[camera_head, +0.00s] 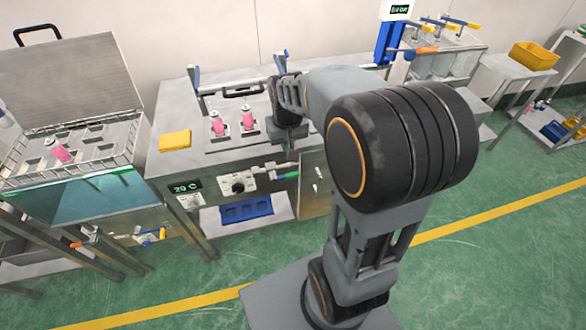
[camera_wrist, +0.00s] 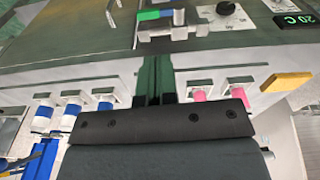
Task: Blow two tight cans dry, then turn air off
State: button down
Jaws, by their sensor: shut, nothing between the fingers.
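Two pink cans (camera_head: 217,125) and (camera_head: 248,120) stand upright, side by side, in holders on the middle bench in the head view. They also show in the wrist view (camera_wrist: 200,90) and (camera_wrist: 237,90). Another pink can (camera_head: 59,150) leans in the wire basket at the left. A valve with a green handle (camera_head: 288,176) is on the bench front; its handle (camera_wrist: 155,14) also shows in the wrist view. My gripper (camera_wrist: 157,65) is shut and empty over the bench, right of the pink cans in the head view, where my arm partly hides it.
White cans with blue parts (camera_wrist: 72,111) stand in holders left of my gripper in the wrist view. A yellow block (camera_head: 175,140) lies at the bench's left. A knob (camera_head: 238,185) and a 20 C display (camera_head: 185,187) are on the front. Blue-handled levers (camera_head: 196,80) rise behind.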

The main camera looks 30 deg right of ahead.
jog(key=g, duration=0.1)
send_over(292, 174)
notch_tip(292, 174, down, 4)
jog(key=shift+f+m, duration=0.1)
jog(key=shift+m, duration=0.3)
notch_tip(292, 174, down, 14)
jog(key=shift+p, duration=0.5)
jog(key=shift+f, duration=0.15)
